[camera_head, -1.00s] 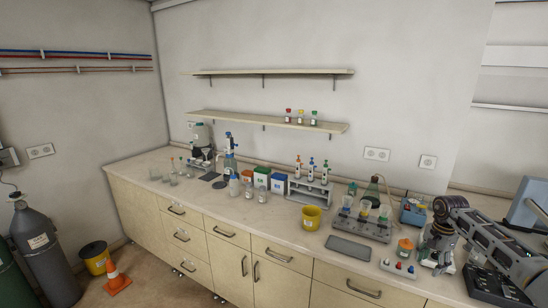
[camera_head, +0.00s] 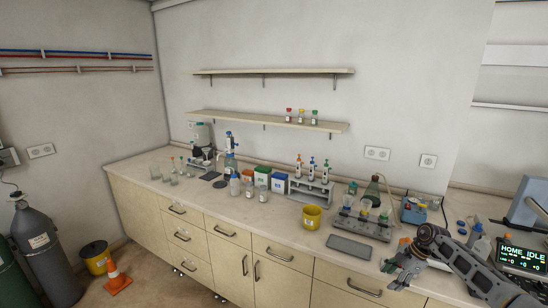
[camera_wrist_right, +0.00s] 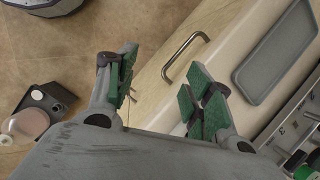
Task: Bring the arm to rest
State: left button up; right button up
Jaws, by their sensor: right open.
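My right arm (camera_head: 465,262) reaches in from the lower right in the head view, over the right end of the bench. Its gripper (camera_head: 398,268) is at the bench's front edge, in front of the grey tray's right side. In the right wrist view the gripper (camera_wrist_right: 160,92) is open, with its green-padded fingers apart and nothing between them. Below it are a drawer front with a metal handle (camera_wrist_right: 184,56) and the floor. My left gripper is in neither view.
The bench (camera_head: 275,222) carries a flat grey tray (camera_head: 349,247), a yellow container (camera_head: 311,217), a funnel rack (camera_head: 362,229) and several bottles. A screen reading "HOME IDLE" (camera_head: 522,256) stands at the far right. Floor in front of the drawers is partly clear.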

jog(key=a+f+m+t+y, duration=0.4)
jog(key=a+f+m+y, duration=0.1)
jog(key=a+f+m, duration=0.75)
jog(key=s+a+f+m+t+h, duration=0.1)
jog(key=s+f+m+t, duration=0.1)
jog(key=s+f+m, duration=0.4)
jog(key=s+a+f+m+t+h, duration=0.1)
jog(key=s+f+m+t+h, duration=0.15)
jog(key=f+m, duration=0.6)
jog(key=s+d+f+m+g+h+b, duration=0.15)
jog(key=s+f+m+h, duration=0.35)
jog(key=s+f+m, duration=1.2)
jog(key=s+a+f+m+g, duration=0.1)
jog(key=s+f+m+g, duration=0.1)
jog(key=s, duration=0.9)
jog(key=s+a+f+m+g, duration=0.1)
jog(key=s+f+m+g, duration=0.2)
jog(key=s, duration=0.8)
jog(key=s+a+f+m+g, duration=0.2)
jog(key=s+f, duration=0.3)
jog(key=s, duration=0.6)
jog(key=shift+s+f+h, duration=0.15)
jog(key=shift+s+h, duration=0.2)
jog(key=shift+s, duration=0.05)
